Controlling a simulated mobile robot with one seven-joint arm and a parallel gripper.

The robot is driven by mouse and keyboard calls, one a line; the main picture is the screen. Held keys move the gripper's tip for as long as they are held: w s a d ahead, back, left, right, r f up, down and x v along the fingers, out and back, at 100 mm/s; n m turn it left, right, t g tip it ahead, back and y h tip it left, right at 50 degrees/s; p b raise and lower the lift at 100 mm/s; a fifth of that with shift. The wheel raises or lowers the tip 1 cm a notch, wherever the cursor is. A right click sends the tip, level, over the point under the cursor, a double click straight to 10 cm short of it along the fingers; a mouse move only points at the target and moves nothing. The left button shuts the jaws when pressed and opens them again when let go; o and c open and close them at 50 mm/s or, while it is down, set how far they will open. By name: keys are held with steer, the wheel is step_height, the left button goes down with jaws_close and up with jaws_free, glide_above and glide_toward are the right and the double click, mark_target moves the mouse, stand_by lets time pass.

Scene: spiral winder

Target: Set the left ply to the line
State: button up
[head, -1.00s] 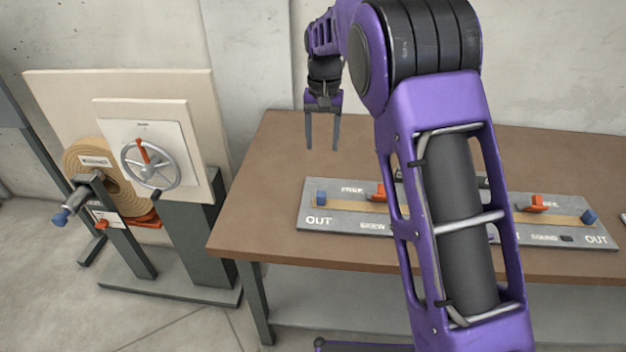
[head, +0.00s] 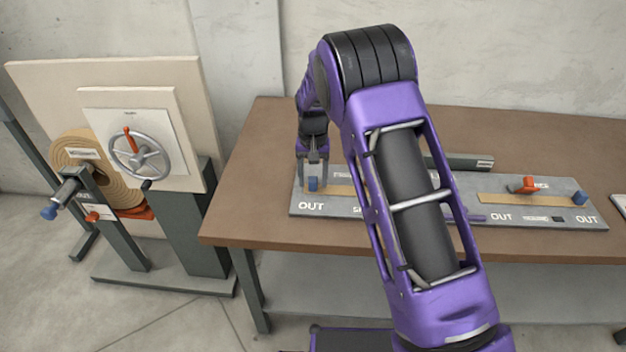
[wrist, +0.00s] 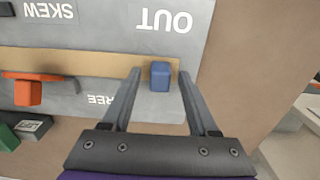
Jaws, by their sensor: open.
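The left ply is a tan strip (head: 342,190) on the grey board (head: 335,212), with a blue block (head: 313,184) at its OUT end. My gripper (head: 313,162) is over that end. In the wrist view the blue block (wrist: 160,75) stands between the two open fingers of my gripper (wrist: 160,72), and I see a gap on each side. The tan strip (wrist: 95,64) runs left from it to an orange clamp (wrist: 28,93). In the head view my arm hides this clamp and the middle of the board. I cannot make out the line.
On the board's right half lie another tan strip (head: 500,199), an orange clamp (head: 524,185) and a blue block (head: 579,198). A green block (wrist: 6,137) shows in the wrist view. A winder with a handwheel (head: 140,155) stands left of the brown table (head: 225,220). The table's left end is bare.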

steer(key=shift+f, duration=0.35)
jaws_close()
stand_by(1.2)
